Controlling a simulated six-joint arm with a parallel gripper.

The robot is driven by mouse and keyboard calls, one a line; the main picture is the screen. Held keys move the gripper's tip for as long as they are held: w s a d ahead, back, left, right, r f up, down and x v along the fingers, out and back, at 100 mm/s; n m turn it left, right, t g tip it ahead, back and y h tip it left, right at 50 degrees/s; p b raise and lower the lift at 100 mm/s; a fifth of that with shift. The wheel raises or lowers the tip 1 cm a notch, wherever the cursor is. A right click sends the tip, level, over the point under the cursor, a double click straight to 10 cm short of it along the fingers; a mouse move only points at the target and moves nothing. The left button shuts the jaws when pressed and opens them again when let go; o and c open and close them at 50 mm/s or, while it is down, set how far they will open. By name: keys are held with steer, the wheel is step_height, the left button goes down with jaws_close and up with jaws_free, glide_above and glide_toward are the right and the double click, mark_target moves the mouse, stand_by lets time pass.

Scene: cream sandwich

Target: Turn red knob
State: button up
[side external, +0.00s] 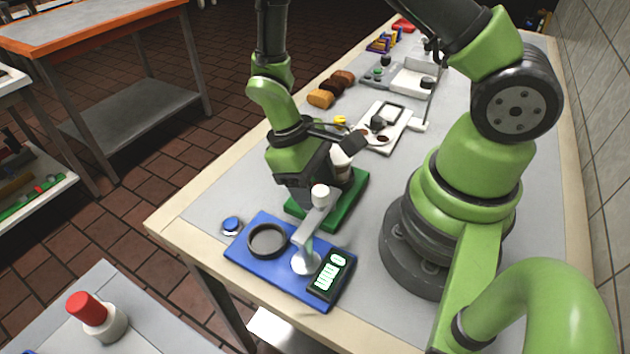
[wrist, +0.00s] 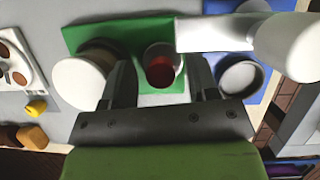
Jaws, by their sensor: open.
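A red cylindrical knob (side external: 84,306) stands on a round white base on the separate table at the lower left of the side view. My gripper (side external: 322,190) is away from it, over the green board (side external: 355,192), on the other table. In the wrist view my gripper (wrist: 161,78) is open, its two dark fingers spread. Between and beyond them is a round, pale-rimmed thing with a red inside (wrist: 161,68); I cannot tell whether it is a cup or a knob, or whether a finger touches it. A white-topped cylinder (wrist: 80,83) is left of the fingers.
A blue base (side external: 250,262) with a black ring (side external: 268,240), a pale upright arm (side external: 317,215) and a lit display (side external: 330,276) stands close to the green board. Bread pieces (side external: 321,98) and a white tray (side external: 382,128) lie farther back.

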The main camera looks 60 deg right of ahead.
steer(key=shift+c, duration=0.4)
steer(key=c, duration=0.8)
steer(key=shift+c, duration=0.2)
steer(key=shift+m, duration=0.4)
steer(key=m+y, duration=0.2)
steer(key=m, duration=0.3)
steer(key=m+t+y, duration=0.1)
steer(key=m, duration=0.2)
steer(key=m+y, duration=0.1)
steer(key=m, duration=0.2)
steer(key=shift+d+t, duration=0.1)
steer(key=shift+t, duration=0.3)
steer(key=m+t, duration=0.1)
steer(key=m, duration=0.2)
steer(key=m+t, duration=0.1)
steer(key=m, duration=0.2)
steer(key=shift+y, duration=0.4)
steer(key=m+t, duration=0.1)
steer(key=m, duration=0.3)
steer(key=shift+s+t, duration=0.1)
steer(key=shift+t, duration=0.2)
steer(key=shift+m+t, duration=0.3)
steer(key=shift+m, duration=0.6)
